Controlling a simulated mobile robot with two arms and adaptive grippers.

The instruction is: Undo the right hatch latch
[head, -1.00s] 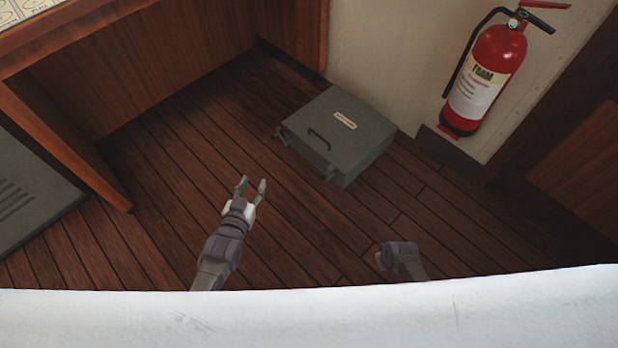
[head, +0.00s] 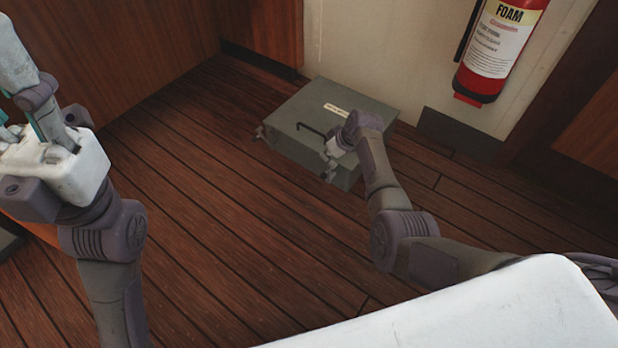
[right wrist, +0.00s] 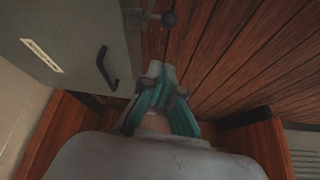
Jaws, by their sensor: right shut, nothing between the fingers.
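The grey hatch (head: 290,110) is a low box on the plank floor, with a pale label and a black handle (head: 312,129). Its right latch (head: 330,174) is at the front right, partly behind my right gripper (head: 332,153). In the right wrist view a latch with a round knob (right wrist: 168,18) shows at the top, beyond my right fingertips (right wrist: 160,70) and apart from them. The right gripper is shut and empty. The left latch (head: 261,133) is at the hatch's left corner. My left gripper (head: 22,118) is raised at the left edge, partly cut off; its opening is unclear.
A red foam extinguisher (head: 500,45) hangs on the pale wall (head: 400,50) behind the hatch. Wood panels (head: 120,50) stand at the left and back. The floor (head: 215,210) in front of the hatch is clear.

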